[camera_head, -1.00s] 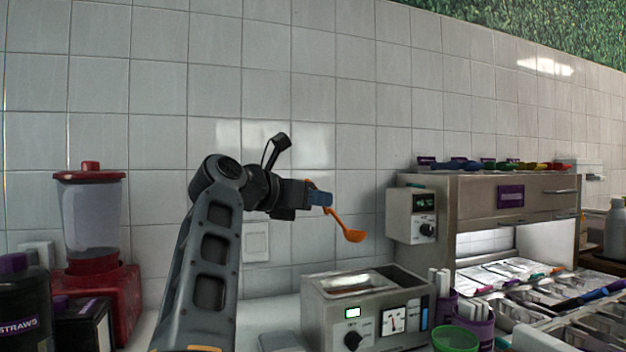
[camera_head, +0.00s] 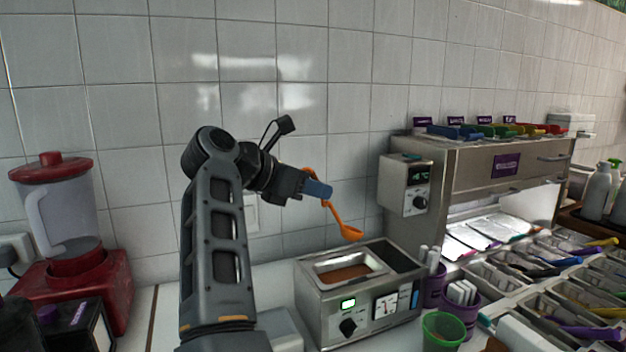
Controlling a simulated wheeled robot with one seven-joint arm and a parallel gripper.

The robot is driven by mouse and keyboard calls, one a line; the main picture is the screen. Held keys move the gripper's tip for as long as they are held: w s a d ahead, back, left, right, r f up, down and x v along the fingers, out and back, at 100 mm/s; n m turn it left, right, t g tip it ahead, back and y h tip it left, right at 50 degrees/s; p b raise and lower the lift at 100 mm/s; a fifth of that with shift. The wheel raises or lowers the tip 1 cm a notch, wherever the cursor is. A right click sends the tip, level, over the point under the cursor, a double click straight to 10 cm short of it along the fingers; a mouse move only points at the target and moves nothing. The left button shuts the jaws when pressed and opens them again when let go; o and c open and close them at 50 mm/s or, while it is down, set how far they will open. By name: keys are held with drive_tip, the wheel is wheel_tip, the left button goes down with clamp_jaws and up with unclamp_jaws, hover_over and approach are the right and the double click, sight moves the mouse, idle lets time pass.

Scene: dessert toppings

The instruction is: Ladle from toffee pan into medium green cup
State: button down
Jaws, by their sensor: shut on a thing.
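My gripper (camera_head: 317,189) is shut on an orange ladle (camera_head: 345,227), holding it by the handle. The ladle's bowl hangs tilted down, above the steel warmer and apart from it. A pan of brown toffee (camera_head: 347,273) sits in the left opening of the warmer, below the ladle. A green cup (camera_head: 443,331) stands at the front right of the warmer, partly cut off by the bottom edge. Whether the ladle's bowl holds anything cannot be told.
The warmer (camera_head: 330,319) has a dial and gauge on its front. Purple holders (camera_head: 457,311) stand to its right, beside topping bins with utensils (camera_head: 560,262). A red blender (camera_head: 67,265) stands at left. A steel cabinet (camera_head: 470,172) stands behind the bins.

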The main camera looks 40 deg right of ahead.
drive_tip(key=shift+f+b, duration=1.15)
drive_tip(key=shift+f, duration=5.15)
drive_tip(key=f+h+b, duration=0.1)
drive_tip(key=b, duration=0.1)
drive_tip(key=f+h+b, duration=0.1)
drive_tip(key=b, duration=0.2)
drive_tip(key=f+b, duration=0.1)
drive_tip(key=b, duration=0.1)
drive_tip(key=shift+d+f+h+b, duration=0.2)
drive_tip(key=shift+d+h+b, duration=0.1)
drive_tip(key=shift+h+b, duration=0.1)
drive_tip(key=shift+a+f+b, duration=0.15)
drive_tip(key=shift+a+b, duration=0.05)
drive_tip(key=shift+b, duration=0.3)
drive_tip(key=shift+h, duration=0.3)
